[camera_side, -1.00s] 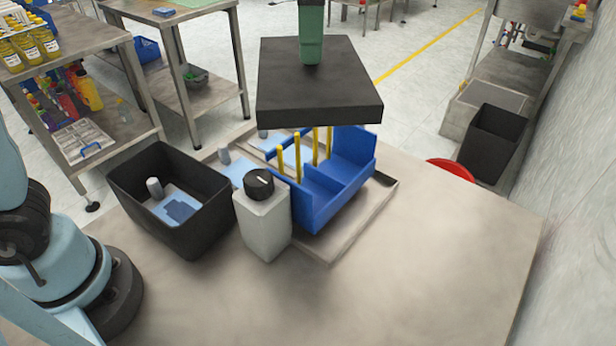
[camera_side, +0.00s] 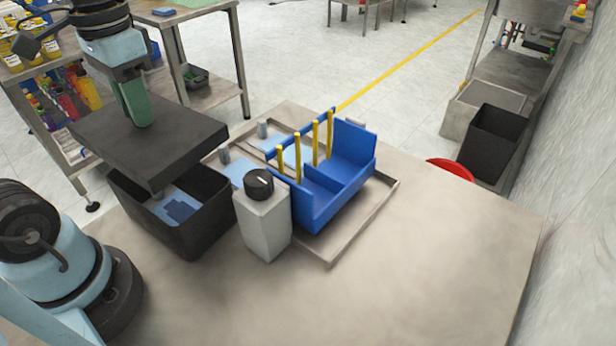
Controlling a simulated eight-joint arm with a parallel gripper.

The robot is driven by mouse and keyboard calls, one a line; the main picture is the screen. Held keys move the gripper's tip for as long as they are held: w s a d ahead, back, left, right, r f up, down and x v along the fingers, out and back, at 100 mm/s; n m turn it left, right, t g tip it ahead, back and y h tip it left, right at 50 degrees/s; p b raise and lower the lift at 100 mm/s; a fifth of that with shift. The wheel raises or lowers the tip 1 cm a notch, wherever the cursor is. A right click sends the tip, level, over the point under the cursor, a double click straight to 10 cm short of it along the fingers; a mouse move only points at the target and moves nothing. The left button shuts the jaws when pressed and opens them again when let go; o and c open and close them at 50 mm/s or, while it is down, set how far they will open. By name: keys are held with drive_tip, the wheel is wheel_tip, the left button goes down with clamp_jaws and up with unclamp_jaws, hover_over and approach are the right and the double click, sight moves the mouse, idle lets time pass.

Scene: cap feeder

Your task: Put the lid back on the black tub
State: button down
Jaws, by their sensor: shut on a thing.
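The black tub (camera_side: 205,236) stands on the table at the left, with blue pieces (camera_side: 178,206) visible inside. The flat, dark square lid (camera_side: 150,140) is above the tub, covering its far left part from this view. Its front corner dips close to the tub's opening, and I cannot tell whether it touches. The lid looks level or nearly so. My green gripper (camera_side: 139,112) is shut on the lid at its top middle. The fingertips and whatever they grip there are too small to see clearly.
A grey box with a black knob (camera_side: 259,184) stands right beside the tub. A blue caddy with yellow posts (camera_side: 335,190) sits on a tray (camera_side: 330,258) further right. The table's right and front areas are clear. A red round container (camera_side: 450,169) is beyond the edge.

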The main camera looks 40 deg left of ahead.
wheel_tip(320, 180, down, 7)
idle(0.7)
drive_tip(key=shift+f, duration=0.7)
idle(1.2)
drive_tip(key=shift+f, duration=0.55)
drive_tip(key=shift+f, duration=0.55)
idle(1.0)
drive_tip(key=shift+c, duration=1.9)
unclamp_jaws()
drive_tip(key=shift+r, duration=0.1)
